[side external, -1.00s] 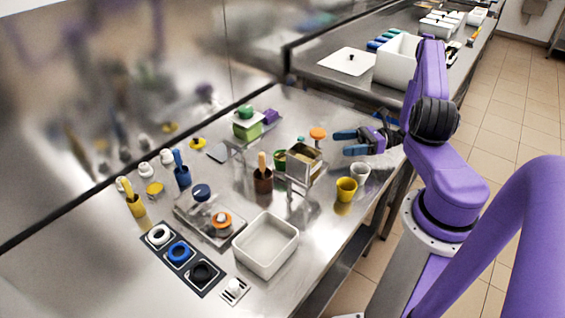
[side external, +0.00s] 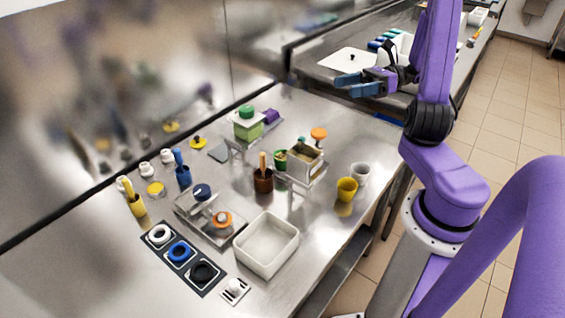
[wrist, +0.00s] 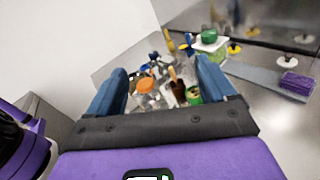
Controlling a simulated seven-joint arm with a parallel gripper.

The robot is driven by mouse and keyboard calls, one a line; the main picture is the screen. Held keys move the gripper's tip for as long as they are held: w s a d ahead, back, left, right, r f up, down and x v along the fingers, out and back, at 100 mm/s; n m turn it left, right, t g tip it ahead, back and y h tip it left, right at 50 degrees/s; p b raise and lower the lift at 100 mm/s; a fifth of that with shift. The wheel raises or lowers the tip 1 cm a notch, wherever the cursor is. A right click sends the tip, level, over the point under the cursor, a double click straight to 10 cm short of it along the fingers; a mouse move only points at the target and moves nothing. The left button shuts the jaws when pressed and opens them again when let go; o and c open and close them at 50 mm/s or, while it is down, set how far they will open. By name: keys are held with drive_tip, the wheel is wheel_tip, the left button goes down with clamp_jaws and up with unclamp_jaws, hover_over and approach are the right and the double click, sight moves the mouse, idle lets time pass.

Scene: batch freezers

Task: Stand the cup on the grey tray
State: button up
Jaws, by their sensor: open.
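Two cups stand upright near the right edge of the steel table: a yellow cup (side external: 346,188) and, just behind it, a whitish cup (side external: 361,173). An off-white, grey-toned rectangular tray with raised walls (side external: 266,268) sits at the table's front and looks empty. A shallow grey metal tray (side external: 187,211) lies left of it and carries small items; I cannot tell which is the grey tray. My gripper (side external: 343,85) is open and empty, raised above the far right of the table, well away from both cups. Its two blue fingers also show in the wrist view (wrist: 160,75).
A dark panel with three rings (side external: 180,274) lies front left. A metal box on a stand (side external: 305,162), a brown pot (side external: 263,182) and an orange-topped item (side external: 319,134) stand mid-table. A green-lidded container (side external: 247,128) is at the back. Bare steel lies around the cups.

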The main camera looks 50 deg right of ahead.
drive_tip(key=w+a+f+n+g+h, duration=0.1)
drive_tip(key=a+g+h, duration=0.1)
drive_tip(key=a+g, duration=0.1)
drive_tip(key=a+f+n+g+h, duration=0.2)
drive_tip(key=a+g, duration=0.1)
drive_tip(key=g, duration=0.2)
drive_tip(key=w+a+f+n+g+h, duration=0.1)
drive_tip(key=a+n+g+h, duration=0.1)
drive_tip(key=a+g, duration=0.1)
drive_tip(key=shift+w+a+f+g+h, duration=0.15)
drive_tip(key=shift+w+a+g+h, duration=0.2)
drive_tip(key=shift+g, duration=0.55)
drive_tip(key=w+a+r+n+t+h, duration=0.2)
drive_tip(key=w+a+r+h, duration=0.1)
drive_tip(key=w+h, duration=0.2)
drive_tip(key=w+a+r+n+t+h, duration=0.1)
drive_tip(key=w+a+r+h, duration=0.1)
drive_tip(key=w+a+h, duration=0.3)
approach(283, 155)
drive_tip(key=shift+y, duration=0.45)
drive_tip(key=f, duration=0.5)
drive_tip(key=s+f, duration=0.1)
drive_tip(key=f, duration=0.2)
drive_tip(key=shift+s+d, duration=0.1)
drive_tip(key=shift+d, duration=0.15)
drive_tip(key=shift+c, duration=0.3)
drive_tip(key=c, duration=1)
